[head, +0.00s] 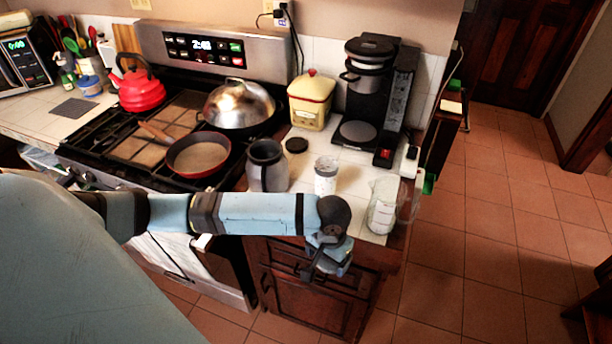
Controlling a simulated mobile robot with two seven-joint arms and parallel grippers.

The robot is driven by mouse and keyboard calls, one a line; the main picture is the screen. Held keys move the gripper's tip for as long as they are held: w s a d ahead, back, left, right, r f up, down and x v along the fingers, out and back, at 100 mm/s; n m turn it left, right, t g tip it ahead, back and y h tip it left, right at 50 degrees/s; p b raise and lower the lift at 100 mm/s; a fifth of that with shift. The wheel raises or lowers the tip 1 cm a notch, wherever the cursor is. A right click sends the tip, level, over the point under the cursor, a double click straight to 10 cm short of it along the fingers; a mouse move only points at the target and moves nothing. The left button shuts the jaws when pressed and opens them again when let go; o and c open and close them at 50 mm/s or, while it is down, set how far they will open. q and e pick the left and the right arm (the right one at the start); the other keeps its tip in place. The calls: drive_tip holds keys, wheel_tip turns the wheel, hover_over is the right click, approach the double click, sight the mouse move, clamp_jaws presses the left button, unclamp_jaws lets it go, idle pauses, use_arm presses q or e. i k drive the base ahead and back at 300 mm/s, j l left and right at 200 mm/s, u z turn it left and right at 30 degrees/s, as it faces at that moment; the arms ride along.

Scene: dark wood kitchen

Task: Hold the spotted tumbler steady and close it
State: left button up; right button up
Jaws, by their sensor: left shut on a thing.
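A small clear tumbler with a pale speckled top (326,175) stands upright on the counter near its front edge; the spots are too small to make out well. A grey jug-like vessel (267,165) with an open dark mouth stands to its left. A round black disc, perhaps a lid (296,145), lies flat behind them. My left gripper (316,272) is below and in front of the counter edge, before the wooden cabinet, apart from the tumbler. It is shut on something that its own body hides. My right gripper is out of view.
A clear pitcher (384,205) stands at the counter's right corner. A coffee maker (372,95) and a yellow canister (311,100) stand behind. A red pan (198,155) and a domed lid (240,103) sit on the stove.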

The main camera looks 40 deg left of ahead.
sight(326, 167)
drive_tip(key=k+j, duration=0.15)
drive_tip(key=j, duration=0.2)
drive_tip(key=k+j, duration=0.15)
drive_tip(key=j, duration=0.25)
drive_tip(key=k+j, duration=0.1)
drive_tip(key=j, duration=0.25)
drive_tip(key=k+j, duration=0.15)
drive_tip(key=j, duration=0.25)
